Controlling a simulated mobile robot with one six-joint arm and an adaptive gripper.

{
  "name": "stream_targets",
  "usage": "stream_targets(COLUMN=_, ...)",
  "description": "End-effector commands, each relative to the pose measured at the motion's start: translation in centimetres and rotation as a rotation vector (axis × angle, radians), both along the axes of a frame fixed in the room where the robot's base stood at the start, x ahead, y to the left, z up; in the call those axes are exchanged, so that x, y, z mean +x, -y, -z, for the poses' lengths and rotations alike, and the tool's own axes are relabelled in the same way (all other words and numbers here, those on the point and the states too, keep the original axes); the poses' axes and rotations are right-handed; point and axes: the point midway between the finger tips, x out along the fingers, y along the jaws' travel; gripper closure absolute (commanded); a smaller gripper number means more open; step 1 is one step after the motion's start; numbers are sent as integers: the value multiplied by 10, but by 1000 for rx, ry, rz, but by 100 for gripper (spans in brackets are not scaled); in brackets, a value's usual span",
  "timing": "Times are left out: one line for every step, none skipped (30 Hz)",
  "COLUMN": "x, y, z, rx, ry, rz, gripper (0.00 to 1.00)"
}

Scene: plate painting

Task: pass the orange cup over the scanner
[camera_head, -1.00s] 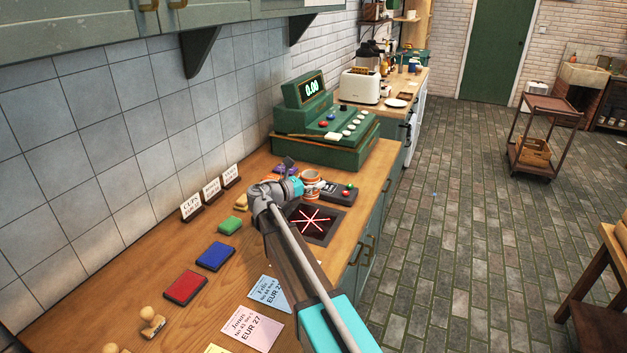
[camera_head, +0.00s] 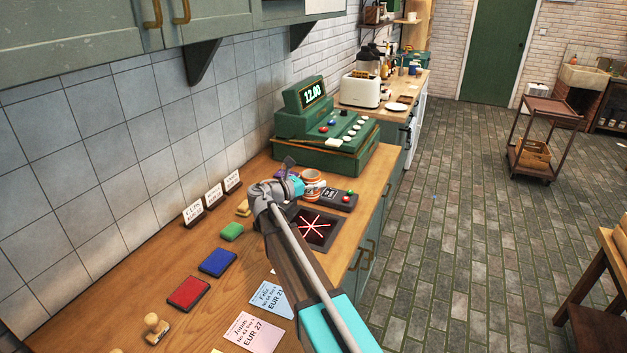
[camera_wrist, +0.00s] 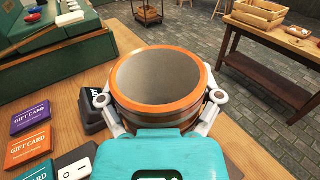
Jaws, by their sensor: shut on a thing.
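The orange cup (camera_wrist: 158,82) has an orange rim and a pale inside. In the wrist view it sits upright between the two fingers of my gripper (camera_wrist: 158,104), which is shut on it. In the head view the cup (camera_head: 312,181) shows just beyond my gripper (camera_head: 299,186), partly hidden by it. The scanner (camera_head: 318,228) is a dark square plate with red crossing lines, set in the counter on the near side of the cup. The green cash register (camera_head: 327,128) stands behind, and its display reads 12.00.
A card terminal (camera_head: 338,199) lies right of the cup. Gift cards (camera_wrist: 29,146) lie left of it in the wrist view. Ink pads (camera_head: 189,293), a stamp (camera_head: 156,328) and price notes (camera_head: 253,333) lie nearer on the wooden counter.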

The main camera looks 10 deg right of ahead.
Motion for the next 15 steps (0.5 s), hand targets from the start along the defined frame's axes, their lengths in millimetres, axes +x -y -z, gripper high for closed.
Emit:
stream_targets(x=0, y=0, z=-8, rx=-1, ry=0, rz=0, gripper=76)
stream_targets(x=0, y=0, z=-10, rx=-1, ry=0, rz=0, gripper=76)
stream_targets(x=0, y=0, z=-13, rx=-1, ry=0, rz=0, gripper=76)
stream_targets(x=0, y=0, z=-15, rx=-1, ry=0, rz=0, gripper=76)
stream_targets(x=0, y=0, z=-17, rx=-1, ry=0, rz=0, gripper=76)
stream_targets(x=0, y=0, z=-19, rx=-1, ry=0, rz=0, gripper=76)
stream_targets(x=0, y=0, z=-21, rx=-1, ry=0, rz=1, gripper=76)
stream_targets(x=0, y=1, z=-22, rx=-1, ry=0, rz=1, gripper=76)
stream_targets(x=0, y=1, z=-23, rx=-1, ry=0, rz=1, gripper=76)
stream_targets(x=0, y=1, z=-24, rx=-1, ry=0, rz=1, gripper=76)
stream_targets(x=0, y=1, z=-24, rx=-1, ry=0, rz=1, gripper=76)
stream_targets(x=0, y=1, z=-24, rx=-1, ry=0, rz=1, gripper=76)
stream_targets(x=0, y=1, z=-24, rx=-1, ry=0, rz=1, gripper=76)
stream_targets(x=0, y=1, z=-24, rx=-1, ry=0, rz=1, gripper=76)
stream_targets(x=0, y=1, z=-23, rx=-1, ry=0, rz=1, gripper=76)
